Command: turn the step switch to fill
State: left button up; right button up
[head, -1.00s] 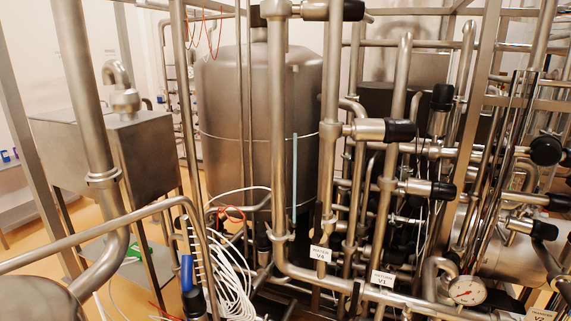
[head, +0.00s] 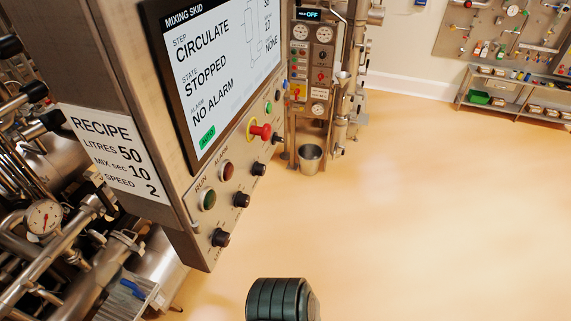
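The control panel (head: 215,215) of the mixing skid stands at the left, seen at a steep angle. Its screen (head: 225,70) reads STEP CIRCULATE, STATE STOPPED, NO ALARM, with a green AUTO tag. Below the screen are several black knobs, including an upper knob (head: 258,169), a middle knob (head: 241,200) and a lower knob (head: 221,237). Their small labels are unreadable, so I cannot tell which is the step switch. Neither of my grippers is in view.
The panel also has a red mushroom button (head: 262,131), a green RUN lamp (head: 208,199) and a red ALARM lamp (head: 227,172). A dark ribbed cylinder (head: 280,300) shows at the bottom edge. A metal bucket (head: 310,158) stands farther back. The floor to the right is clear.

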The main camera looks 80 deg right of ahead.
aim_at(275, 138)
jog(key=z, duration=2.55)
